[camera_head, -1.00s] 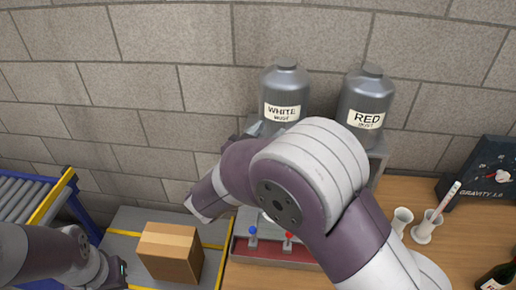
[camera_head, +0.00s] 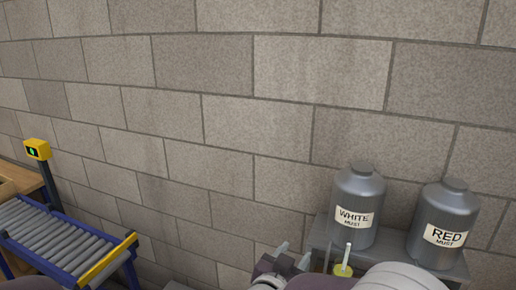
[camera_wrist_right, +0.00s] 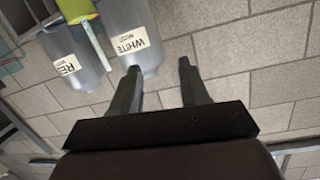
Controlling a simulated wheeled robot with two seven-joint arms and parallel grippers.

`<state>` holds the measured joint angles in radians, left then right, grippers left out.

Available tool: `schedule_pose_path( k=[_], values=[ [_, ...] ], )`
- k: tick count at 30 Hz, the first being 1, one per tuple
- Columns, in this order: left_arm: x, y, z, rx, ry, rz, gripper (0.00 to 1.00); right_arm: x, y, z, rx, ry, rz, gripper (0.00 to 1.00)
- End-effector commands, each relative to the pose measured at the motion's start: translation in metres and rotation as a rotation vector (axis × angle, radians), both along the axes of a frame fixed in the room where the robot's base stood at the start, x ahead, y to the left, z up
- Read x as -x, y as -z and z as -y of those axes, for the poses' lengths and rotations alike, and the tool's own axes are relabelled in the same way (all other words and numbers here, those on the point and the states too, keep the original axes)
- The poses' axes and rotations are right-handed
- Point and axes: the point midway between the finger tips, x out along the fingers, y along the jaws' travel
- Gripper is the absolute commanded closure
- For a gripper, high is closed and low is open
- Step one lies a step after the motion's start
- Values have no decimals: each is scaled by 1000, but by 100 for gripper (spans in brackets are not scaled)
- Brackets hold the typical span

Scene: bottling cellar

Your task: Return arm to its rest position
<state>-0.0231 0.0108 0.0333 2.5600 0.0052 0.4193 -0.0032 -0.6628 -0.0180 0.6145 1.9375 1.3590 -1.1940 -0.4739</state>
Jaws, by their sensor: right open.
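My right arm comes in at the bottom edge of the head view, and its gripper (camera_head: 292,254) is at the lower middle, left of the tank shelf. In the right wrist view the two fingers (camera_wrist_right: 160,66) stand apart with nothing between them, and the block wall shows beyond. My left gripper is out of view; only a bit of arm shows at the lower left corner of the head view.
A WHITE MUST tank (camera_head: 357,190) and a RED MUST tank (camera_head: 440,250) stand on a grey shelf (camera_head: 318,232). A yellow-green item (camera_head: 343,270) with a white stick is before them. A roller conveyor (camera_head: 62,240) and yellow-topped post (camera_head: 37,149) are left.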

Motion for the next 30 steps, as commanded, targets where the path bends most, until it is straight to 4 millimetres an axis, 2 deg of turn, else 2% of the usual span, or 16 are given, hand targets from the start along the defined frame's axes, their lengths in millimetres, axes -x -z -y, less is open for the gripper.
schedule_pose_path(
  k=[1, 3, 5, 7, 8, 9, 11, 12, 15, 18, 21, 30],
  values=[
    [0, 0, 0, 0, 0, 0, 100, -6, 15, -26, -62, -153, -57, 55],
    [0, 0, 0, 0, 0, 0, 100, -4, 42, -61, -150, -380, -197, 55],
    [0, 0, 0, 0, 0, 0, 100, 11, 66, -79, -204, -535, -353, 55],
    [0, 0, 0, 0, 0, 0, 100, 43, 95, -81, -237, -667, -575, 55],
    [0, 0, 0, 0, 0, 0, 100, 60, 106, -75, -243, -705, -680, 55],
    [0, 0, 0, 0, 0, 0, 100, 86, 120, -61, -242, -737, -826, 55],
    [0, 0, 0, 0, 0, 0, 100, 122, 132, -32, -226, -746, -1018, 55],
    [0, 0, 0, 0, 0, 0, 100, 143, 137, -12, -212, -735, -1124, 55],
    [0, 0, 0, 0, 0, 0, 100, 177, 138, 36, -177, -683, -1290, 55],
    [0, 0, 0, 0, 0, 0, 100, 178, 133, 67, -193, -612, -1283, 55],
    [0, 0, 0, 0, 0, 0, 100, 175, 132, 77, -222, -573, -1266, 55],
    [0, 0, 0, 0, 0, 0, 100, 174, 132, 78, -224, -570, -1264, 55]
  ],
)
